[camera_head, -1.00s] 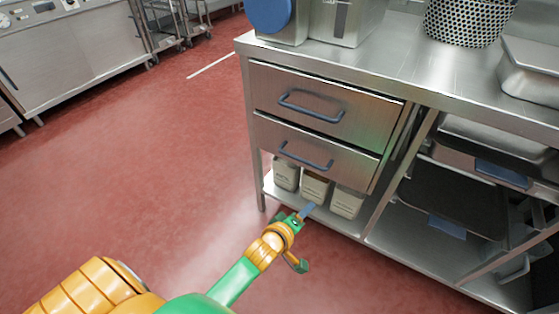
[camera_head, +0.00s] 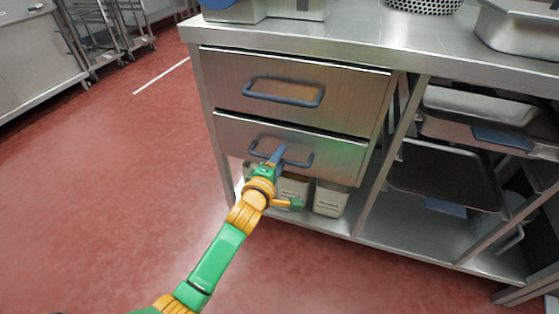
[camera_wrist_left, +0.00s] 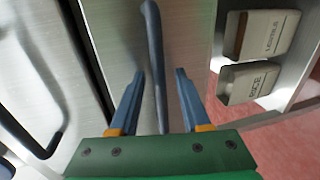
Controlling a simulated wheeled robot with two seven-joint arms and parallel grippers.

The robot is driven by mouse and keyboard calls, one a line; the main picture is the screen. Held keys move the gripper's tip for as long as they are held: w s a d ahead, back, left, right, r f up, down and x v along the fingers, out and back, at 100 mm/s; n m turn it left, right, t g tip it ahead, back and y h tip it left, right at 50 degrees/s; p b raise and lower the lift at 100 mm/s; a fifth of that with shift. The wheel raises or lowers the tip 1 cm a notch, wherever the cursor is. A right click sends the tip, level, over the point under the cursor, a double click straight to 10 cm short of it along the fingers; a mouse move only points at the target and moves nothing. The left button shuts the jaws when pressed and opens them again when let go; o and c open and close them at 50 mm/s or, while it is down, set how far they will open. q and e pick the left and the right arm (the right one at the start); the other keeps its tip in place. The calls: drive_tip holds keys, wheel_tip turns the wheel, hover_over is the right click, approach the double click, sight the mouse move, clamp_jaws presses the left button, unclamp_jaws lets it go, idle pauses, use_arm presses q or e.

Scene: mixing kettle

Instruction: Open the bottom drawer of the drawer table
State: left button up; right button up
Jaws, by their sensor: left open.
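The steel drawer table has two stacked drawers, both of which look shut. The bottom drawer (camera_head: 335,158) has a dark blue bar handle (camera_head: 302,163). In the left wrist view this handle (camera_wrist_left: 153,50) runs between the two blue fingers of my left gripper (camera_wrist_left: 160,95), with a gap on each side. My left gripper (camera_head: 275,158) is open in front of the handle in the head view, and its wrist hides part of the drawer's lower left. The top drawer (camera_head: 350,95) has a similar handle (camera_head: 285,92). My right gripper is not in view.
White labelled containers (camera_head: 330,197) stand on the shelf under the drawers; two also show in the left wrist view (camera_wrist_left: 268,35). Trays (camera_head: 445,175) fill the rack to the right. The red floor (camera_head: 110,200) is clear in front and left.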

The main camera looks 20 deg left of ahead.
use_arm(q)
clamp_jaws()
idle(1.3)
